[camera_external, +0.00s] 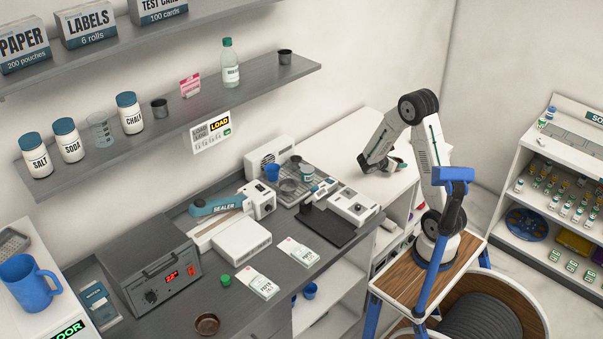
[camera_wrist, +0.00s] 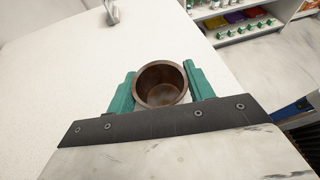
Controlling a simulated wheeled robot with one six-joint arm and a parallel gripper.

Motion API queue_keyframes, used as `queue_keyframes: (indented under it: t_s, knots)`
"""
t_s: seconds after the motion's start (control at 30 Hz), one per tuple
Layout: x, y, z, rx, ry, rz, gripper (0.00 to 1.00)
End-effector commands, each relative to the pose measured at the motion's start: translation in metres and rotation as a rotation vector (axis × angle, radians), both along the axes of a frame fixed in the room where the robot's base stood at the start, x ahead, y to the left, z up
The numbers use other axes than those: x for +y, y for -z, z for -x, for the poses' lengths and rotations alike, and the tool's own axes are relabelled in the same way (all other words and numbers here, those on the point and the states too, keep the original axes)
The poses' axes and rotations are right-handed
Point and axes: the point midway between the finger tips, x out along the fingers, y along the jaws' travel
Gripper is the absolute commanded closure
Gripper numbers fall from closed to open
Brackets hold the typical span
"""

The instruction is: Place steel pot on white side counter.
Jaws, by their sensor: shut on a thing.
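The steel pot (camera_wrist: 161,85), a small round open cup with a dark brownish metal look, sits between the two green fingers of my gripper (camera_wrist: 161,88) in the wrist view. The fingers press on its left and right sides, and it looks empty and upright. In the external view my gripper (camera_external: 396,164) is low over the white side counter (camera_external: 345,152); the pot is mostly hidden there by the gripper and arm. The white side counter (camera_wrist: 60,75) also fills the left of the wrist view. I cannot tell whether the pot's base touches it.
The counter around my gripper is mostly clear; a grey object (camera_wrist: 112,12) shows at the wrist view's top. Left of it, the dark bench holds a tray (camera_external: 302,178), a scale (camera_external: 353,207) and a sealer (camera_external: 215,205). A stocked shelf unit (camera_external: 556,165) stands at right.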

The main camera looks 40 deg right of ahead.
Motion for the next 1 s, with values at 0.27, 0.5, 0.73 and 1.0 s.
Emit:
queue_keyframes:
  t_s: [0.27, 0.5, 0.73, 1.0]
  knots:
    - [0.0, 0.001, 0.0, -0.001, 0.0, 0.0, 0.7]
    - [0.0, 0.002, 0.0, -0.002, 0.001, 0.0, 0.26]
    - [0.0, 0.0, 0.0, -0.002, 0.0, 0.0, 0.26]
    - [0.038, -0.017, -0.009, -0.004, -0.005, 0.0, 0.26]
